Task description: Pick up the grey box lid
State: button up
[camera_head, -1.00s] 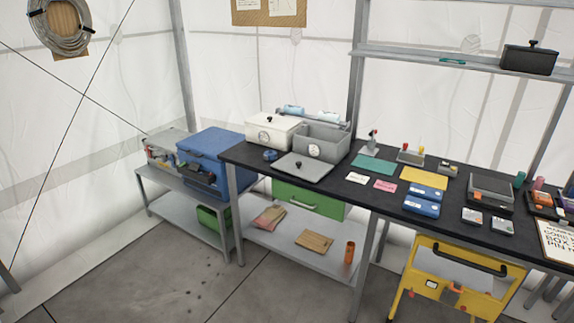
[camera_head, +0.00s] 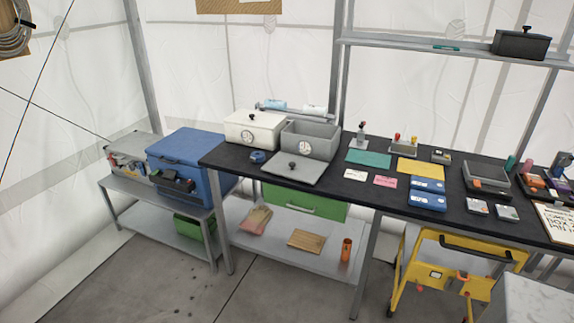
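The grey box lid (camera_head: 290,170) is a flat grey panel with a dark knob on top. It lies on the black workbench (camera_head: 335,185) near its front left edge. The open grey box (camera_head: 310,140) stands just behind it, with a round label on its front. My gripper is not in view.
A white lidded box (camera_head: 253,129) stands left of the grey box, and a small blue object (camera_head: 257,156) lies beside the lid. A green mat (camera_head: 369,159) and cards lie to the right. A yellow cart (camera_head: 450,270) stands under the bench. A grey-topped surface (camera_head: 540,300) shows at bottom right.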

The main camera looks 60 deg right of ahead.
aim_at(307, 170)
jog(key=z, duration=0.2)
jog(key=i, duration=1.15)
jog(key=z, duration=0.35)
